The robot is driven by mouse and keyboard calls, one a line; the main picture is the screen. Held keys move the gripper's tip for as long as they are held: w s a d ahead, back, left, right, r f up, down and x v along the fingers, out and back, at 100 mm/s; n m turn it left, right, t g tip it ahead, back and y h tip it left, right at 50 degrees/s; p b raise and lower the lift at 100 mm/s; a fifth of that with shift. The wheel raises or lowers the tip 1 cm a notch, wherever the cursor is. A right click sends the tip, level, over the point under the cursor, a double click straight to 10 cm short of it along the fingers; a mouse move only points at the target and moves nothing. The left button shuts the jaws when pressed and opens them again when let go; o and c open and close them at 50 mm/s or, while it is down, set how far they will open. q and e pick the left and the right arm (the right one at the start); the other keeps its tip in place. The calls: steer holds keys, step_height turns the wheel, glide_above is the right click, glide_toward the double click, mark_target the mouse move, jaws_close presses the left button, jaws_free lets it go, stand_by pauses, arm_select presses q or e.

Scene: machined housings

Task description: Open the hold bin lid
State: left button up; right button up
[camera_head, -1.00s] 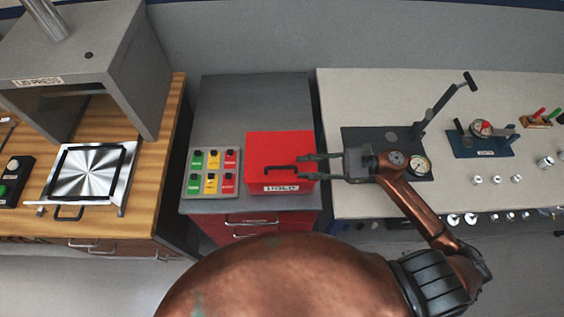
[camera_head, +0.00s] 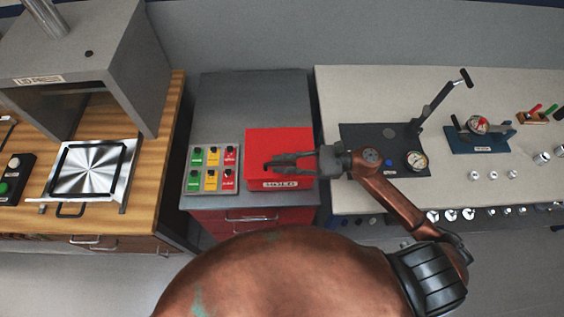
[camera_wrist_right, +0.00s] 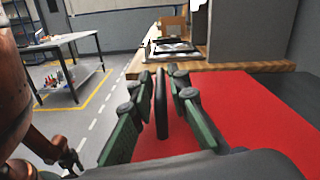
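The red hold bin (camera_head: 293,140) sits on the grey cabinet top with its flat lid down, a HOLD label on its front. Its dark bar handle (camera_head: 268,166) shows at the left of my right gripper (camera_head: 280,160), which reaches over the lid from the right. In the right wrist view the handle (camera_wrist_right: 161,97) stands between the two green fingers of my right gripper (camera_wrist_right: 160,82), with a small gap visible on each side. The gripper looks open around it. The red lid (camera_wrist_right: 245,105) fills the right of that view. My left gripper is not in view.
A panel of coloured tags (camera_head: 212,169) lies just left of the bin. Left stands a wooden bench (camera_head: 165,130) with the lid press (camera_head: 95,50). Right is a pale bench (camera_head: 350,90) with a dark gauge fixture (camera_head: 375,140) and small metal parts. The cabinet top behind the bin is clear.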

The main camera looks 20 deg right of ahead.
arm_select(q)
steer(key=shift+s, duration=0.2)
arm_select(e)
jaws_close()
steer(key=shift+r, duration=0.2)
